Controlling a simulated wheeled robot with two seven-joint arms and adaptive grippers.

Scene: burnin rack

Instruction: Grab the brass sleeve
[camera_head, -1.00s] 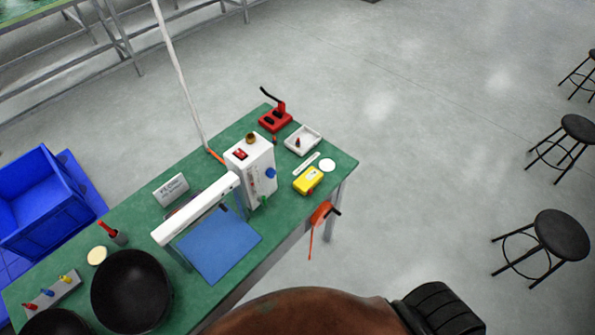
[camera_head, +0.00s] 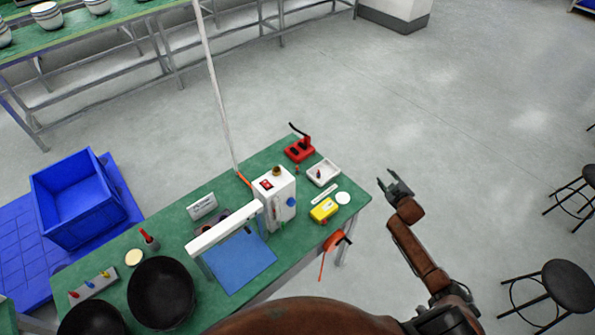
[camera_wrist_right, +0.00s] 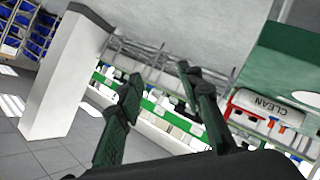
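A small brass-coloured piece, which looks like the brass sleeve (camera_head: 276,171), sits upright on top of the white box-shaped device (camera_head: 283,203) on the green table. My right gripper (camera_head: 387,179) is in the air beyond the table's right end, over the floor, well apart from the sleeve. Its two fingers are spread with nothing between them; the right wrist view shows them too (camera_wrist_right: 160,75). The sleeve does not show in the right wrist view. My left gripper is not in view.
The green table (camera_head: 180,235) also carries a red hand press (camera_head: 299,150), a white tray (camera_head: 335,172), a yellow box (camera_head: 323,210), a blue mat (camera_head: 240,264) and black bowls (camera_head: 160,292). A blue crate (camera_head: 78,200) stands left. Stools (camera_head: 568,285) stand right; open floor lies between.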

